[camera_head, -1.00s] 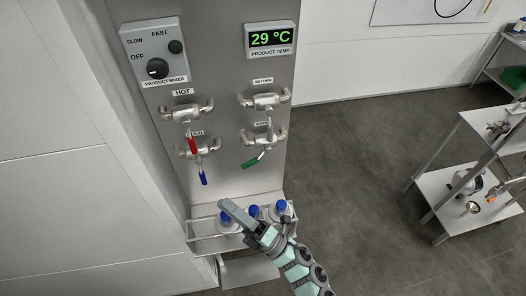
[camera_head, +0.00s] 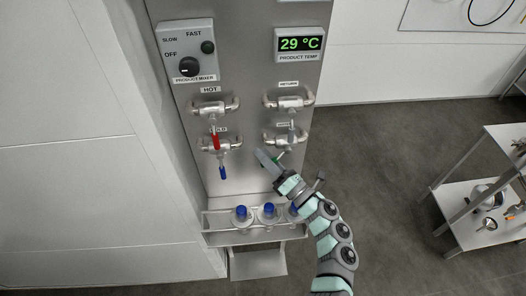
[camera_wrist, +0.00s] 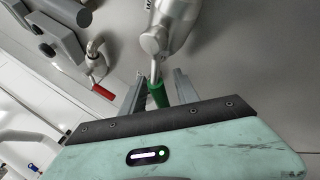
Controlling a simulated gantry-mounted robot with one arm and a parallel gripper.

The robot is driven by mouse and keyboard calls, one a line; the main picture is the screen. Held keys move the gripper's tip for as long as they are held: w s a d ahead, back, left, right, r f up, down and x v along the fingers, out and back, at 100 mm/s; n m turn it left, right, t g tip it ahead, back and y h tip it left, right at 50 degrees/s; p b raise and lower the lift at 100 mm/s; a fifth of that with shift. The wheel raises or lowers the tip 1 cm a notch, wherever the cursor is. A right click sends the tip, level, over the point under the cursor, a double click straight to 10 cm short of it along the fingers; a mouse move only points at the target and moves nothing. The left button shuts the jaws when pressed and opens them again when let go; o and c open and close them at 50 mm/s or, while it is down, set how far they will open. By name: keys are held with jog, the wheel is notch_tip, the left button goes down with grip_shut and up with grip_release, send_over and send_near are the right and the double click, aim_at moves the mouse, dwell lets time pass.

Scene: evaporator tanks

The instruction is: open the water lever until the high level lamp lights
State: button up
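The water lever has a green handle (camera_head: 280,155) on the lower right valve (camera_head: 285,137) of the steel panel. In the head view my gripper (camera_head: 268,160) is right at it and hides part of the handle. In the wrist view the green handle (camera_wrist: 158,93) lies between the two fingers of my gripper (camera_wrist: 160,90), with gaps at both sides. The gripper is open. The grey valve body (camera_wrist: 172,28) is just beyond the fingertips. No high level lamp shows in either view.
A red lever (camera_head: 215,141) and a blue lever (camera_head: 222,172) hang from the left valves. A product mixer box (camera_head: 187,52) and a 29 °C display (camera_head: 300,43) are above. A shelf cart (camera_head: 462,190) is at right.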

jog(key=shift+w+a+r, duration=0.15)
jog(key=shift+w+a, duration=0.15)
jog(key=shift+c, duration=0.4)
grip_shut()
dwell(0.9)
